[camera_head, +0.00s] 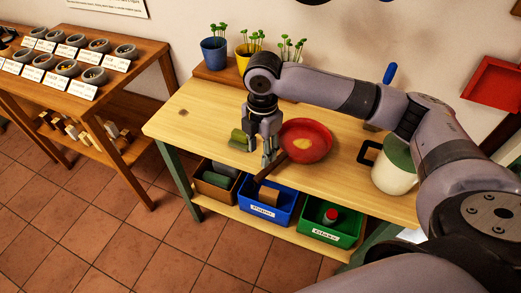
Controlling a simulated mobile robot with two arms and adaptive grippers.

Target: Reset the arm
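My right arm reaches in from the right, over the wooden worktable (190,119). Its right gripper (261,157) points down near the front edge of the table. Its fingers look apart, with nothing seen between them. The gripper is just left of a red pan (316,134) with something yellow in it. The pan's brown handle (272,167) runs toward the front edge, close beside the fingers; I cannot tell whether they touch. A green object (238,139) lies just left of the gripper. My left gripper is not in view.
A white pot with a green lid (396,178) stands under my forearm. Potted sprouts (215,51) line the back. Below are a brown bin (214,187), a blue bin (285,209) and a green bin (345,236). A shelf with bowls (150,53) stands left.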

